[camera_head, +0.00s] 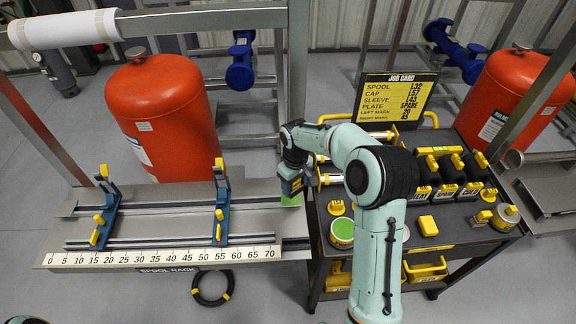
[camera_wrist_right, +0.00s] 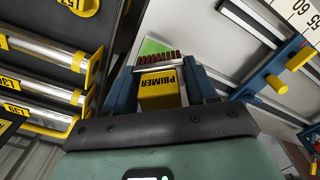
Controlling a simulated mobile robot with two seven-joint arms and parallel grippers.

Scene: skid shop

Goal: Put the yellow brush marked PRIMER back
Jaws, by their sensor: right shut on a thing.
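My right gripper (camera_head: 292,188) is shut on the yellow brush marked PRIMER, above the right end of the spool rack (camera_head: 262,255). In the right wrist view the brush's yellow block (camera_wrist_right: 160,92) sits between the blue fingers of this gripper (camera_wrist_right: 160,88), with dark red bristles (camera_wrist_right: 158,58) beyond it. Behind the bristles is a green patch (camera_wrist_right: 150,46), which also shows on the rack in the head view (camera_head: 290,199). I cannot tell whether the bristles touch it. In the head view the gripper mostly hides the brush. My left gripper is not in view.
The tool cart right of the rack holds a green-topped can (camera_head: 342,231), a yellow block (camera_head: 428,226), dark bottles (camera_head: 447,178) and metal sleeves. The job card (camera_head: 395,97) stands behind. Blue rack stands (camera_head: 221,208) rise left of my gripper.

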